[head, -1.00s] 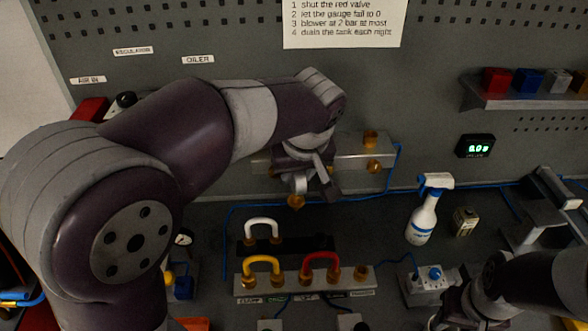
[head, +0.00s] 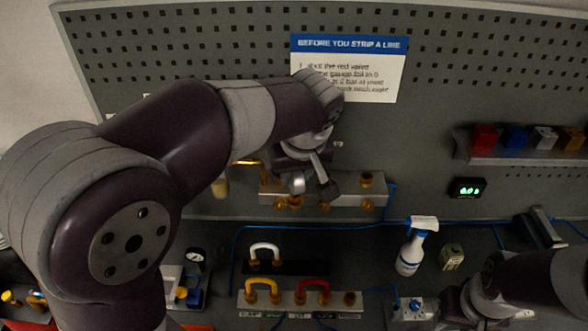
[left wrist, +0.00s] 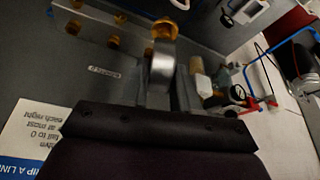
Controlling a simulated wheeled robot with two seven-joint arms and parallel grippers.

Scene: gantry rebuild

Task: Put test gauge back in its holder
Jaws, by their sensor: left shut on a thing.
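No holder is clearly identifiable. My right gripper (head: 452,308) is low at the right; its fingertips are unclear.
Below is a bench block (head: 340,306) with a yellow handle (head: 262,287) and a red handle (head: 313,287). A white handle (head: 265,248) stands behind. A spray bottle (head: 412,246) and small can (head: 451,257) stand right. Another dial gauge (head: 195,255) is at left.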

